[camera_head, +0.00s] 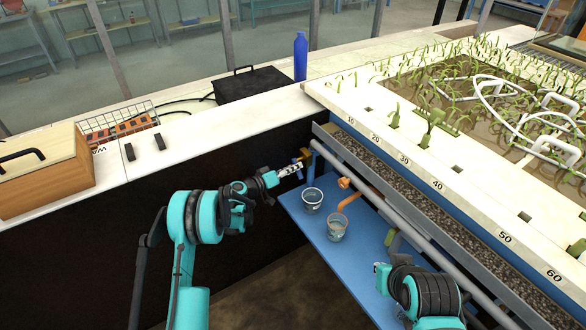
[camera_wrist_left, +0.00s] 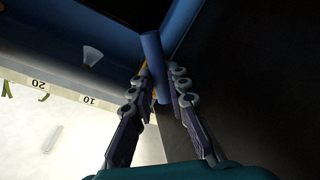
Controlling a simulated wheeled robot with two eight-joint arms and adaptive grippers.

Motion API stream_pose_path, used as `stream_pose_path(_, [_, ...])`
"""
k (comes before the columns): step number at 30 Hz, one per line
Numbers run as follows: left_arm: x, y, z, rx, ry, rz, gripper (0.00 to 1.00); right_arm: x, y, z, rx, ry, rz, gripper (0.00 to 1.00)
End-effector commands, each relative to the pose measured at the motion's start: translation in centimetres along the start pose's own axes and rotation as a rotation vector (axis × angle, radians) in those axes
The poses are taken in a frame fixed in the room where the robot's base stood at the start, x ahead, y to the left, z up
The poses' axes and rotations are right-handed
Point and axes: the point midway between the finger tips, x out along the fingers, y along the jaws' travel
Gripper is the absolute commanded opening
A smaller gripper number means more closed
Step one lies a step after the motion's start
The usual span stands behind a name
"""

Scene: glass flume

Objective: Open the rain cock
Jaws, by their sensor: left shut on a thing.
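The rain cock (camera_head: 305,154) is a small yellow-brass fitting by a blue upright pipe at the near-left corner of the flume. My left gripper (camera_head: 297,166) reaches it from the left and is shut on it. In the left wrist view the fingers of my left gripper (camera_wrist_left: 158,82) lie on either side of a yellow piece of the cock (camera_wrist_left: 147,82), beside the blue pipe (camera_wrist_left: 152,58). The fingers hide much of the cock, and its exact angle is unclear. My right gripper (camera_head: 381,273) is low at the lower right, its fingers mostly hidden.
A blue shelf (camera_head: 300,226) below holds two cups (camera_head: 312,200), (camera_head: 337,228) beneath an orange pipe (camera_head: 355,197). A long grey pipe (camera_head: 378,205) runs along the flume. A black case (camera_head: 250,84) and a blue bottle (camera_head: 300,58) stand on the bench behind.

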Motion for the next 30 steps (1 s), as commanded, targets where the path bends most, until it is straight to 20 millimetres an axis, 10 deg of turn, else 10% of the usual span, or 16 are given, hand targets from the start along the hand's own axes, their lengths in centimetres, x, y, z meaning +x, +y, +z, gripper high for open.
stream_pose_path(29, [-0.09, 0.35, -0.16, -0.208, -0.04, 0.0, 0.0, 0.0, 0.0, 0.0, 0.0, 0.0, 0.0, 0.0])
stream_pose_path(30, [-0.09, 0.34, -0.16, -0.208, -0.04, 0.0, 0.26, 0.0, 0.0, 0.0, 0.0, 0.0, 0.0, 0.0])
